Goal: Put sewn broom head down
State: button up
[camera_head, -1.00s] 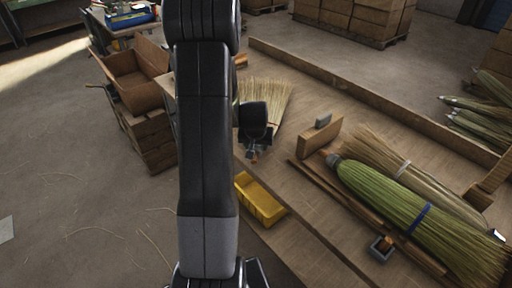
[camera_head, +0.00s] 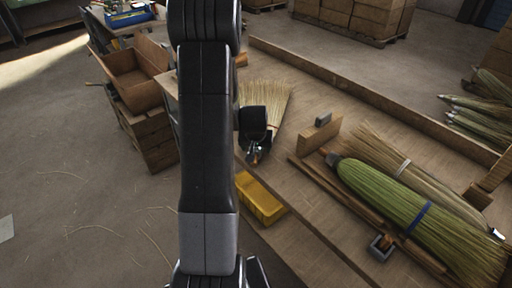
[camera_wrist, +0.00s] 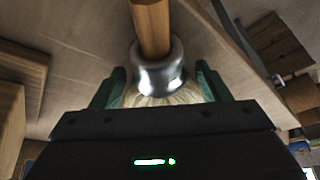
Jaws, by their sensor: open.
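A pale straw broom head (camera_head: 268,95) lies fanned out on the wooden bench (camera_head: 300,100), partly hidden behind my arm and wrist. In the wrist view its silver collar (camera_wrist: 158,75), wooden handle (camera_wrist: 151,28) and a bit of pale straw show close ahead. My gripper (camera_wrist: 160,86) is open, with a green finger on each side of the collar and straw. Whether the fingers touch the broom head cannot be told.
A yellow tray (camera_head: 260,200) sits near the bench's front edge. A wooden block (camera_head: 318,138) stands to the right. A green broom (camera_head: 410,205) and a pale straw bundle (camera_head: 385,155) lie further right. Stacked boxes (camera_head: 135,85) stand left of my arm.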

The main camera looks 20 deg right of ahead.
jog(key=v, duration=1.2)
jog(key=shift+b, duration=0.3)
dwell(1.2)
